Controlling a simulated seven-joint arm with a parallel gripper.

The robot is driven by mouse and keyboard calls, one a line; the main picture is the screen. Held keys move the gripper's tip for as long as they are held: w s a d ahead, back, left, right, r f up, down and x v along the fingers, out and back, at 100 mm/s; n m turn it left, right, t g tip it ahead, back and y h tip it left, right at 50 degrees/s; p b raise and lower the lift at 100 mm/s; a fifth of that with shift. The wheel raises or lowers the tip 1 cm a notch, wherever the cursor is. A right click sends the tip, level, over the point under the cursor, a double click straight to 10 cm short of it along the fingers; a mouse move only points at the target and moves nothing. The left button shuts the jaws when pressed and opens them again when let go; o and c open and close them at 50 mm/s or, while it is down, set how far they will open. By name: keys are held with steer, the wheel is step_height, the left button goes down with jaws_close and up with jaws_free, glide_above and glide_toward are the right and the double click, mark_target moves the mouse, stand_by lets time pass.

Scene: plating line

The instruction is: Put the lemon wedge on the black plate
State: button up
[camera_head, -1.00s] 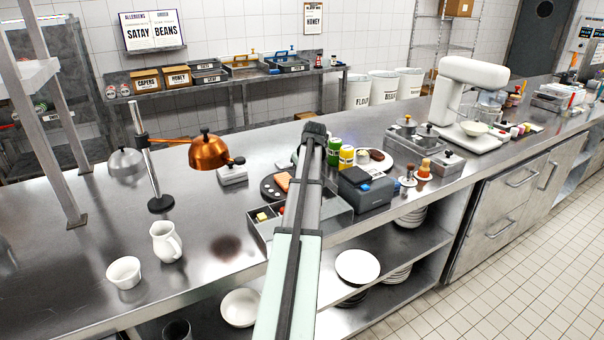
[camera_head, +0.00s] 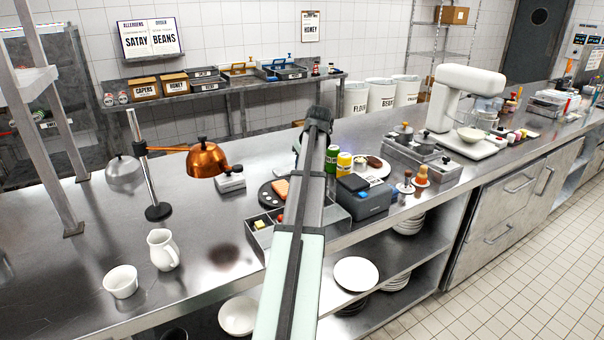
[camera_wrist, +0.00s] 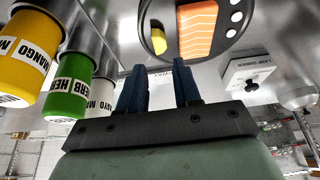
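The black plate (camera_head: 267,196) lies on the steel counter, partly hidden behind my arm in the head view. It also shows at the top of the wrist view (camera_wrist: 168,14), with an orange salmon piece (camera_wrist: 198,28) and white dots on it. A yellow piece that looks like the lemon wedge (camera_wrist: 158,46) lies on the plate beside the salmon. My gripper (camera_wrist: 158,66) is near the plate, its two blue fingers apart with nothing seen between them. In the head view my arm hides the fingers.
Green (camera_head: 331,160) and yellow (camera_head: 344,165) bottles stand close to my arm. A divided bin (camera_head: 258,240) with small food pieces and a dark grey box (camera_head: 366,200) are in front. A heat lamp (camera_head: 207,160) hangs to the left. The left counter holds a white jug (camera_head: 163,250) and cup (camera_head: 121,282).

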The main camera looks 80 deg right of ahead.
steer(key=shift+v, duration=1.6)
